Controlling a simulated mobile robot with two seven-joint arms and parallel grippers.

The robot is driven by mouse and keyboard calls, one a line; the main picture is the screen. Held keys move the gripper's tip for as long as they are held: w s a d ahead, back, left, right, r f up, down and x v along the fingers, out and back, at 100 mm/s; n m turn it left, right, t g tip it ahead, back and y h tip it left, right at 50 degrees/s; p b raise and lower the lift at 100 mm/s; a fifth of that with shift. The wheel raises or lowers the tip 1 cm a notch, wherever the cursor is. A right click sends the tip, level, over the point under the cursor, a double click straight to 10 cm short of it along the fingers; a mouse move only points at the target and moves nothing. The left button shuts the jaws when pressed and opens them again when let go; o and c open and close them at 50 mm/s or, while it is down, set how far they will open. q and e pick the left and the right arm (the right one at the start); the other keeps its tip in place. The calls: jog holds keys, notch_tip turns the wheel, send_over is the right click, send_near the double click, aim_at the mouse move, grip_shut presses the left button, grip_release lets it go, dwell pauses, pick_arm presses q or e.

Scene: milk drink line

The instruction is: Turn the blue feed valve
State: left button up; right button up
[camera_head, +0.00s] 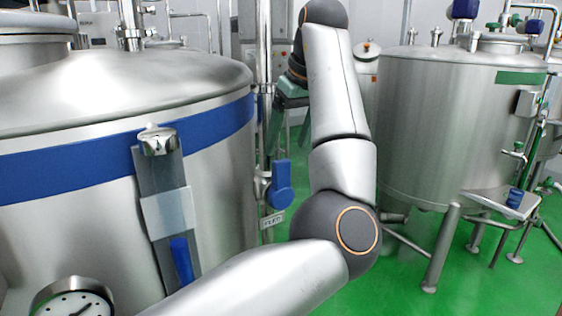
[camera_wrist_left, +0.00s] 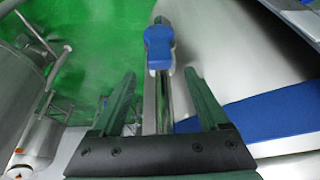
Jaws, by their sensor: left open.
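The blue feed valve handle (camera_head: 282,182) sits on a thin vertical pipe beside the left tank, with a small label below it. It also shows in the left wrist view (camera_wrist_left: 159,46), centred near the top. My left gripper (camera_head: 287,128), dark green, hangs above the handle in the head view, with its fingers pointing down. In the left wrist view, its two fingers (camera_wrist_left: 159,76) are open, with the pipe showing between them. The handle appears beyond the fingertips, and no contact shows. My right gripper is in neither view.
A large steel tank (camera_head: 90,95) with a blue band fills the left. A gauge (camera_head: 72,303) and another blue handle (camera_head: 182,260) are on its front. A second tank (camera_head: 450,130) stands on legs at right. Green floor (camera_head: 400,285) is open between them.

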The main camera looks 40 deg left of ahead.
aim_at(282, 161)
pick_arm(q)
jog(key=x, duration=0.6)
jog(key=shift+a+f, duration=0.15)
jog(key=shift+f, duration=0.25)
jog(key=shift+c, duration=0.2)
grip_shut()
dwell(0.9)
